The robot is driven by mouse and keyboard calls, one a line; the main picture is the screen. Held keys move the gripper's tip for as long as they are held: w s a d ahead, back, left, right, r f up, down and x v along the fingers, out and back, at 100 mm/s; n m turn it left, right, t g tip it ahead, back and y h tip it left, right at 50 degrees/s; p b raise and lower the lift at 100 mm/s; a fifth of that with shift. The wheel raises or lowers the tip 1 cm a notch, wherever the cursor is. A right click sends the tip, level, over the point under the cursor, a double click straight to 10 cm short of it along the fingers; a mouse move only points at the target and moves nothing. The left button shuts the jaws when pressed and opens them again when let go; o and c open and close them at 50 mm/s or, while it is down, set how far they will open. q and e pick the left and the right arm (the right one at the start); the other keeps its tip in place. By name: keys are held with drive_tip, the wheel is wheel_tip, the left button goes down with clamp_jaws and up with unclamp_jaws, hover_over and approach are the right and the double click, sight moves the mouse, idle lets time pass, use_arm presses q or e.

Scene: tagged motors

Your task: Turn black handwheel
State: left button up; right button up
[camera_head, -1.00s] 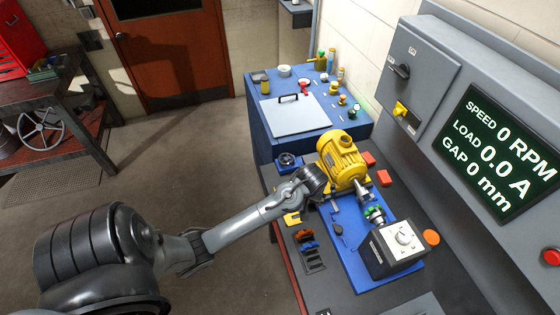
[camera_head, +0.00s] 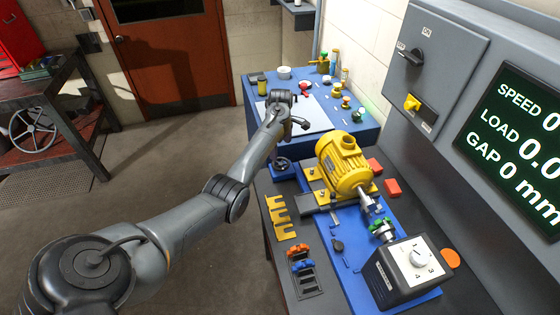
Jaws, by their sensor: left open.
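The small black handwheel (camera_head: 283,165) sits at the back left of the motor bench, left of the yellow motor (camera_head: 344,165). My left gripper (camera_head: 298,121) is beyond the handwheel, over the front part of the blue cabinet's top. It is open, appears empty, and is apart from the handwheel. My right gripper is not in view.
A grey panel (camera_head: 315,119) lies on the blue cabinet, with several small bottles and knobs behind it. A dial box (camera_head: 400,275) stands at the bench front. Yellow forks (camera_head: 280,218) lie along the left edge. A larger grey wheel (camera_head: 33,130) is on the left shelf.

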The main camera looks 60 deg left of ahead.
sight(281, 163)
use_arm(q)
wheel_tip(281, 163, down, 8)
drive_tip(key=shift+r+b, duration=0.1)
drive_tip(key=shift+b, duration=0.4)
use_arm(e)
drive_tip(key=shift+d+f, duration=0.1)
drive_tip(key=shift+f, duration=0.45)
use_arm(q)
drive_tip(key=c, duration=1)
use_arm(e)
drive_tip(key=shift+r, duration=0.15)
